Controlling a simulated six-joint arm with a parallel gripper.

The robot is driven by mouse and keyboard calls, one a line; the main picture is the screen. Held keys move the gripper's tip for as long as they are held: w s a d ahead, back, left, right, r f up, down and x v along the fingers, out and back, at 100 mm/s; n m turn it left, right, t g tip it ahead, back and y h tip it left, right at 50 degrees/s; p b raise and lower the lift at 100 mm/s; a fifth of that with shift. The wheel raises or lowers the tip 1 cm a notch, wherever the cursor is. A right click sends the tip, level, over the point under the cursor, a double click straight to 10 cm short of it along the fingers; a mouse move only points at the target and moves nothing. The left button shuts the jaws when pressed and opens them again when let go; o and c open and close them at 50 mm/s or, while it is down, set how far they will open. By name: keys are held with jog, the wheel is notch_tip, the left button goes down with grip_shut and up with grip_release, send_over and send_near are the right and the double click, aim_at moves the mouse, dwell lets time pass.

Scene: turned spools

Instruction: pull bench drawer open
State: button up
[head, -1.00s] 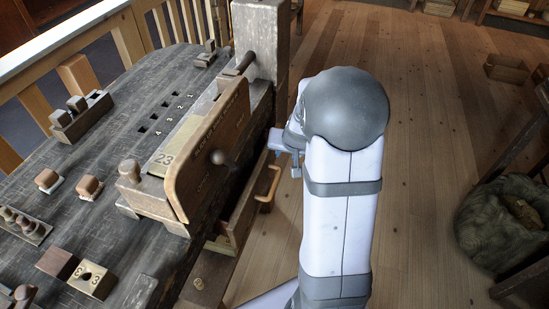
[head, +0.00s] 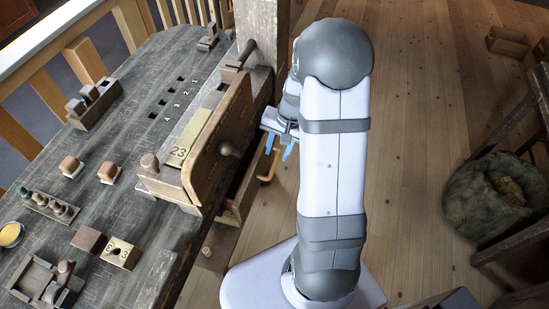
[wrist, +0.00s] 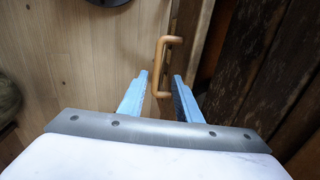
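The bench drawer (head: 245,188) is under the right side of the dark wooden bench, with its front facing the open floor. Its light wooden handle (head: 268,175) is a C-shaped bar that also shows in the wrist view (wrist: 161,66). My gripper (head: 279,148) has pale blue fingers and is close to the handle, partly covering it in the head view. In the wrist view my gripper (wrist: 159,83) is open, and the near end of the handle lies around the gap between the fingertips. I cannot tell whether they touch it. How far out the drawer stands is unclear.
The bench top (head: 130,120) carries a curved wooden board (head: 222,140) and a brass plate marked 23 (head: 190,142), standing above the drawer. A sack (head: 497,195) sits beside a dark wooden stand at the right. The plank floor (head: 420,90) between is clear.

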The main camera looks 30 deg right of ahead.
aim_at(275, 163)
jog(key=shift+w+a+f, duration=0.1)
jog(key=shift+w+f, duration=0.05)
jog(key=shift+f, duration=0.8)
jog(key=shift+w+a+f, duration=0.15)
jog(key=shift+f, duration=0.8)
jog(key=shift+w+a+f, duration=0.1)
jog(key=shift+w+f, duration=0.05)
jog(key=shift+f, duration=0.8)
